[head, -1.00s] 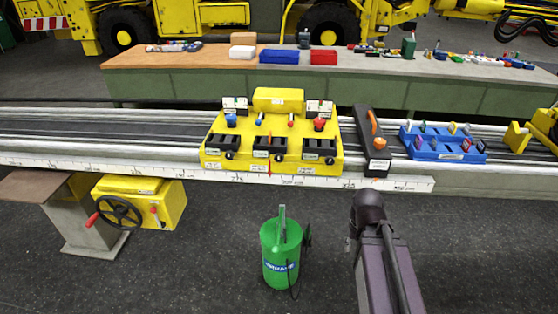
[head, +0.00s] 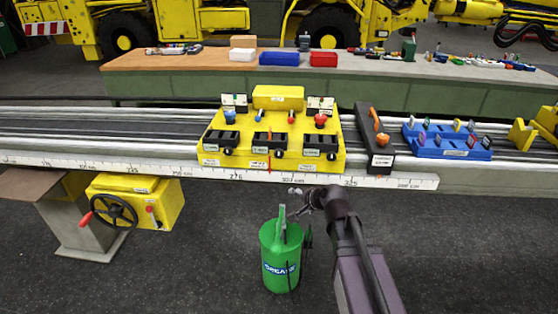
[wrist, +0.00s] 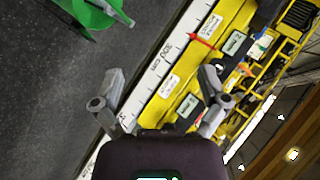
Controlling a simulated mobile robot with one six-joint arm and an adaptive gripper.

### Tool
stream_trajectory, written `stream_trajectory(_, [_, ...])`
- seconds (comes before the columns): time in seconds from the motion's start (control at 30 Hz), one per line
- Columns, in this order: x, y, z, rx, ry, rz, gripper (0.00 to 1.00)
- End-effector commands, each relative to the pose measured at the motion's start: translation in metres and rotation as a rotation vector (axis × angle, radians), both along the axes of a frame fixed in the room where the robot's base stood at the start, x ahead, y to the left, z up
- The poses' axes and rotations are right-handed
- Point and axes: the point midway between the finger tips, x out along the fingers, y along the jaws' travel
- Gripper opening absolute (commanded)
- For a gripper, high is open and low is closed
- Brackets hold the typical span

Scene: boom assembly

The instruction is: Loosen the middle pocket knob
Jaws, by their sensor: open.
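The yellow fixture (head: 212,150) sits on the rail and has three black pockets in its front row. The middle pocket (head: 263,141) has a small dark round knob (head: 278,153) at its lower right. My gripper (head: 297,192) is below and in front of the fixture, apart from it, near the rail's front edge. In the wrist view my gripper (wrist: 160,95) has its two grey fingers wide apart with nothing between them. The fixture (wrist: 172,80) shows there tilted, beyond the fingers. I cannot make out the middle knob clearly in that view.
A white ruler strip (head: 210,173) runs along the rail's front. A green grease can (head: 280,262) stands on the floor below my gripper. A black holder with an orange-handled tool (head: 380,160) and a blue tray (head: 455,153) lie right of the fixture.

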Motion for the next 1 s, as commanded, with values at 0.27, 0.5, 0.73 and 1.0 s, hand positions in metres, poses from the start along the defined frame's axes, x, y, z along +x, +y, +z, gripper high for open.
stream_trajectory(0.27, [0.05, 0.057, 0.021, 0.491, -0.063, -0.276, 0.94])
stream_trajectory(0.5, [0.081, 0.081, 0.038, 0.942, -0.042, -0.523, 0.94])
stream_trajectory(0.73, [0.102, 0.088, 0.037, 1.373, 0.026, -0.769, 0.94])
stream_trajectory(1.0, [0.113, 0.087, 0.017, 1.779, 0.117, -1.031, 0.94])
